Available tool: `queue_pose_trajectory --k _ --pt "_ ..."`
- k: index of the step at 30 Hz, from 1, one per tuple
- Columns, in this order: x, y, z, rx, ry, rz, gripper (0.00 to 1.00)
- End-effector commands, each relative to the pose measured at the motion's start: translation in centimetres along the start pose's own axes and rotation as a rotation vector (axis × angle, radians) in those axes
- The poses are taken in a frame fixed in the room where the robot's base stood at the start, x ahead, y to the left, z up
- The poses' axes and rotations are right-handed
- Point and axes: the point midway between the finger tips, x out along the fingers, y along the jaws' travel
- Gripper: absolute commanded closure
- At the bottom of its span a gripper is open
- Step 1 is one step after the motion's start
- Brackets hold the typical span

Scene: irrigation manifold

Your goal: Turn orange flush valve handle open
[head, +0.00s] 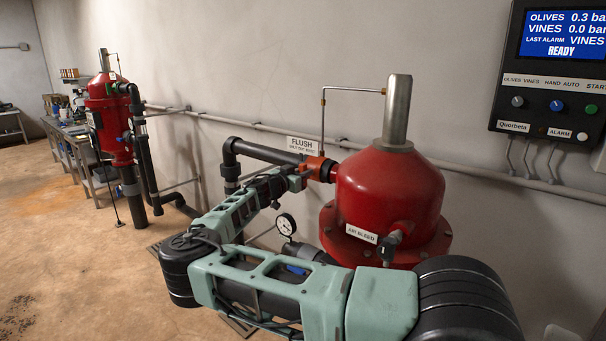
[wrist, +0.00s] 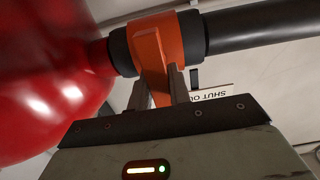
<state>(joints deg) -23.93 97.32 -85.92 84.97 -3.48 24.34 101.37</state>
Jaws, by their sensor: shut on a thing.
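The orange flush valve (head: 319,167) sits on the dark pipe beside the red filter tank (head: 390,192), under the FLUSH sign (head: 302,146). In the wrist view the orange valve handle (wrist: 152,66) reaches from the valve body down between my two fingers. My gripper (wrist: 164,88) is shut on the handle, one finger on each side. In the head view my arm reaches up to the valve, and its wrist covers most of the handle. The dark pipe (wrist: 255,28) also shows in the wrist view.
A pressure gauge (head: 286,224) stands below my forearm. The AIR BLEED valve (head: 390,244) juts from the tank front. A thin metal line (head: 323,120) rises above the flush valve. A control panel (head: 550,85) hangs at right. Open floor lies left.

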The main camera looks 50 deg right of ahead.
Motion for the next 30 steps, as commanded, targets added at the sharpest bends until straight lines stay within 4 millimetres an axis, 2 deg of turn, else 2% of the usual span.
queue_pose_trajectory --k 11,30 --pt "-0.01 -0.09 0.46 -0.102 -0.001 0.001 1.00" --pt "0.00 -0.79 0.66 -0.676 -0.001 0.000 1.00"
